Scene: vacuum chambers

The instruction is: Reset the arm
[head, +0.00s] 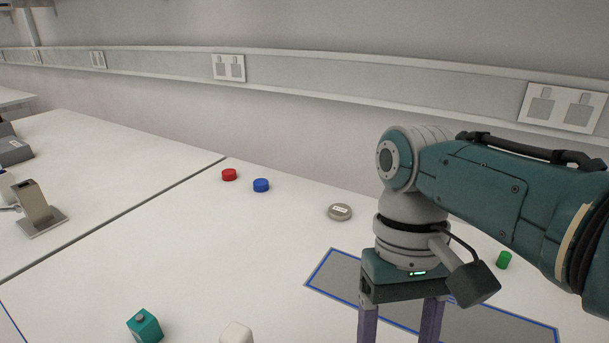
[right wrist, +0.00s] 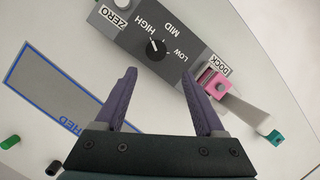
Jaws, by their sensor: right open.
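My right gripper (head: 400,322) points down over the table in the head view, its fingertips cut off by the lower edge. In the right wrist view the right gripper (right wrist: 158,72) is open, with nothing between its two purple fingers. Beyond the fingertips is a dark grey control box (right wrist: 125,42). It has a black knob (right wrist: 155,48) among the marks HIGH, MID and LOW, its white tick seemingly towards HIGH. A button (right wrist: 122,4) sits by the ZERO label. A pink piece (right wrist: 218,86) sits by the DOCK label, with a pale tapered part (right wrist: 245,113) beside it. My left gripper is out of view.
A blue-edged grey mat (head: 334,275) lies under my right arm. A red cap (head: 229,175), blue cap (head: 261,185), labelled round disc (head: 340,212) and green cap (head: 503,260) stand apart on the table. A teal block (head: 145,326) is at the front. The middle-left table is clear.

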